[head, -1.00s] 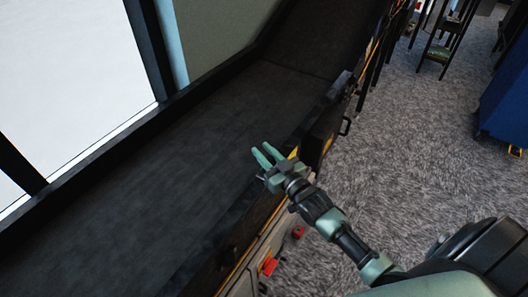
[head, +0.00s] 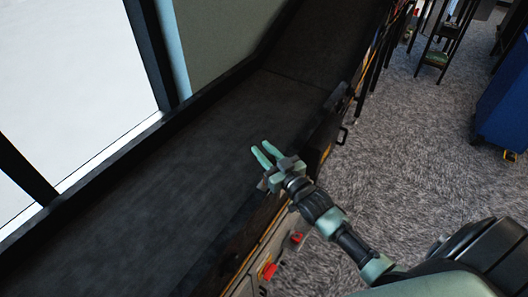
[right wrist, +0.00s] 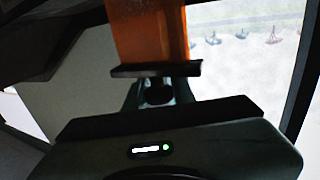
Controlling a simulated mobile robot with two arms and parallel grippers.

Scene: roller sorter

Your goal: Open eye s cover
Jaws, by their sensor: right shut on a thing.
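My right gripper (head: 261,155) is at the near edge of the dark belt, with its two green fingers pointing up and left over the belt. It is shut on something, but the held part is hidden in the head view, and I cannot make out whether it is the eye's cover. The right wrist view shows an orange strip (right wrist: 148,28) beyond a dark bar (right wrist: 155,70), in front of the gripper body. I cannot pick out the eye or its cover with certainty. My left gripper is not in view.
The wide dark belt (head: 150,195) runs up to the right. Red buttons (head: 268,270) are on the machine's near side panel. A black handle (head: 343,135) sticks out farther along. Grey carpet (head: 410,150) is open to the right, with a blue bin (head: 503,108) beyond.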

